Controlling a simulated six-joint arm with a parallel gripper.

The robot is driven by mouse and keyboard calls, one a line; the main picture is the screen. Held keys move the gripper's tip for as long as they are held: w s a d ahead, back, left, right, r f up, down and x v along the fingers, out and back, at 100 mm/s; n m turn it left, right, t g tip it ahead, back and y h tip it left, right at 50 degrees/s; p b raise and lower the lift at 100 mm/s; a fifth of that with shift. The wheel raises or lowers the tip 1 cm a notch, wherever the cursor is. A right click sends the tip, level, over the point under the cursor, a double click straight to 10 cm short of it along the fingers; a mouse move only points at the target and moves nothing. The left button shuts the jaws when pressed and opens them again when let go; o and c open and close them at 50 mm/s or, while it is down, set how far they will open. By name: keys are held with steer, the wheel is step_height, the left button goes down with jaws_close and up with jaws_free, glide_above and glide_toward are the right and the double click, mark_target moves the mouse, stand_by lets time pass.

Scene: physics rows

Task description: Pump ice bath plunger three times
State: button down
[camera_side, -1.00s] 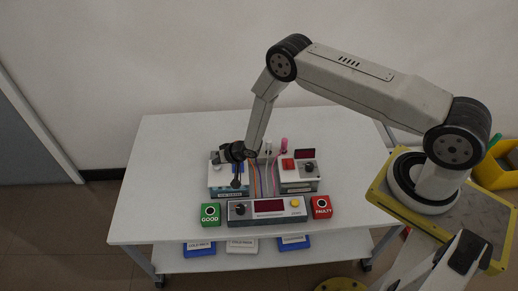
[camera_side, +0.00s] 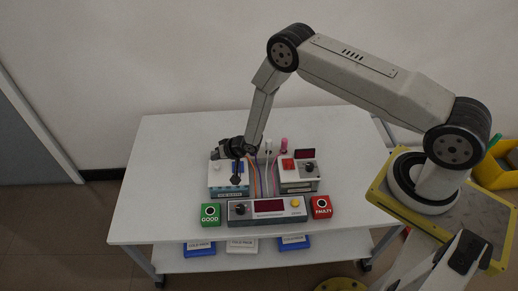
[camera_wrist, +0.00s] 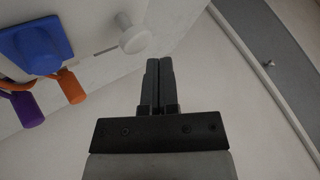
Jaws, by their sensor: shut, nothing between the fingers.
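The ice bath (camera_side: 228,193), a pale box with a labelled front, stands at the left of the device group on the white table. Its plunger shows in the wrist view as a white round knob (camera_wrist: 134,40) on a short stem. My gripper (camera_side: 236,180) is over the box in the side view, pointing down, and hides part of its top. In the wrist view my gripper (camera_wrist: 159,63) has its fingers together and empty. The knob is just left of the fingertips, with a visible gap. Whether the fingers are level with the knob I cannot tell.
A blue block (camera_wrist: 35,42) with orange and purple loops lies near the knob. Coloured cables (camera_side: 263,180) run right of the box to a white unit (camera_side: 298,184). A grey panel (camera_side: 267,209), green GOOD box (camera_side: 210,214) and red FAULT box (camera_side: 321,207) stand in front.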

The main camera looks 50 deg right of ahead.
steer(key=shift+r, duration=2.45)
steer(key=shift+d+r, duration=0.2)
steer(key=shift+r, duration=0.4)
step_height(320, 180, up, 8)
steer(key=n+g+h, duration=0.1)
steer(key=h, duration=0.1)
glide_above(218, 164)
steer(key=s+d, duration=0.3)
steer(key=s+d+r+n+g, duration=0.1)
steer(key=s+d+r+g, duration=0.1)
steer(key=s+r, duration=0.45)
steer(key=s+r+n+g, duration=0.1)
steer(key=s+r, duration=0.3)
steer(key=s, duration=0.4)
steer(key=s+d+r+n+g+h, duration=0.1)
steer(key=s+r, duration=0.3)
steer(key=s, duration=0.4)
steer(key=shift+s+d+r+n+g, duration=0.25)
steer(key=shift+s+r+n+g, duration=0.15)
steer(key=shift+g, duration=0.1)
steer(key=shift+w, duration=0.1)
